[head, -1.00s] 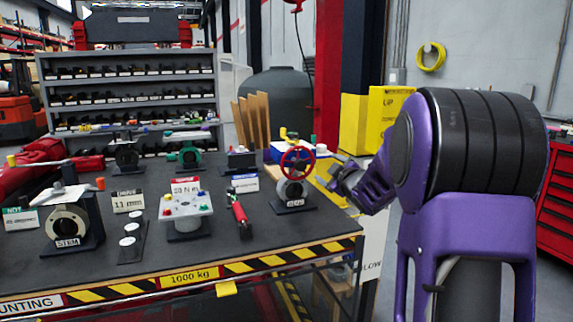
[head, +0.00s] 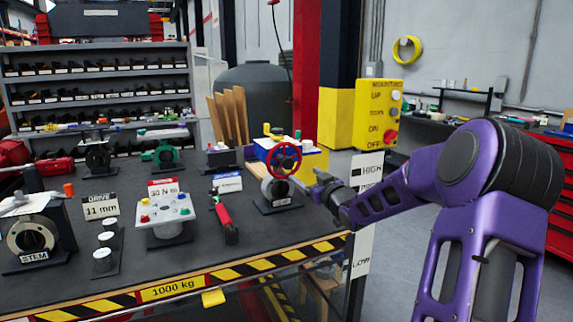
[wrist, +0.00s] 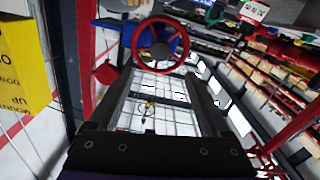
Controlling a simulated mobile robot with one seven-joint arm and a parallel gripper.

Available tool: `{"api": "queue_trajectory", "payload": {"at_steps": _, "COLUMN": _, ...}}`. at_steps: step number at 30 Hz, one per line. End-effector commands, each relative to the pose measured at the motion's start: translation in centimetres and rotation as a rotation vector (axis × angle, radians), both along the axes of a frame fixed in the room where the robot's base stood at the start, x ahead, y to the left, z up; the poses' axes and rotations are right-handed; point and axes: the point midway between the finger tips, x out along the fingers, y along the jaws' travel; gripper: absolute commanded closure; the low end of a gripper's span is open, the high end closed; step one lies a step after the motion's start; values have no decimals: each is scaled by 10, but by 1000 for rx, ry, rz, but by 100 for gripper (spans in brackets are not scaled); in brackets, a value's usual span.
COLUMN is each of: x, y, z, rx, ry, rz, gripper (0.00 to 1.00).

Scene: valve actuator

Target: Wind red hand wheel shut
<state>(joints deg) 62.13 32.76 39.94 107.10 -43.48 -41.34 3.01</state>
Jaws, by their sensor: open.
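The red hand wheel (head: 284,159) stands upright on a grey valve body on a black base (head: 279,196), near the right end of the dark bench. In the wrist view the wheel (wrist: 139,52) shows as a red ring with a dark hub, beyond the fingertips. My gripper (head: 318,182) is just right of the wheel in the head view, at about the height of its lower part. In the wrist view its two dark fingers (wrist: 160,78) are spread with nothing between them. Whether a fingertip touches the rim is not clear.
A red-handled tool (head: 222,216), a white block with coloured knobs (head: 166,211) and the stem fixture (head: 32,235) stand left on the bench. A blue box (head: 290,150) is behind the wheel. A yellow control box (head: 379,112) is behind my arm. The striped bench edge (head: 240,272) runs in front.

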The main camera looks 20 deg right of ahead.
Motion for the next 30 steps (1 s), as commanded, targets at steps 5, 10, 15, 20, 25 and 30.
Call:
{"api": "queue_trajectory", "payload": {"at_steps": 5, "x": 41, "y": 3, "z": 0, "rx": 2, "ry": -1, "rz": 2, "gripper": 19}}
{"api": "queue_trajectory", "payload": {"at_steps": 10, "x": 75, "y": 4, "z": -1, "rx": 2, "ry": -1, "rz": 2, "gripper": 19}}
{"api": "queue_trajectory", "payload": {"at_steps": 15, "x": 104, "y": 4, "z": 0, "rx": 2, "ry": 0, "rz": 0, "gripper": 19}}
{"api": "queue_trajectory", "payload": {"at_steps": 20, "x": 122, "y": 5, "z": 0, "rx": 0, "ry": 0, "rz": 1, "gripper": 19}}
{"api": "queue_trajectory", "payload": {"at_steps": 25, "x": 131, "y": 5, "z": 0, "rx": -1, "ry": 1, "rz": 0, "gripper": 19}}
{"api": "queue_trajectory", "payload": {"at_steps": 30, "x": 133, "y": 5, "z": -1, "rx": -1, "ry": 2, "rz": 0, "gripper": 19}}
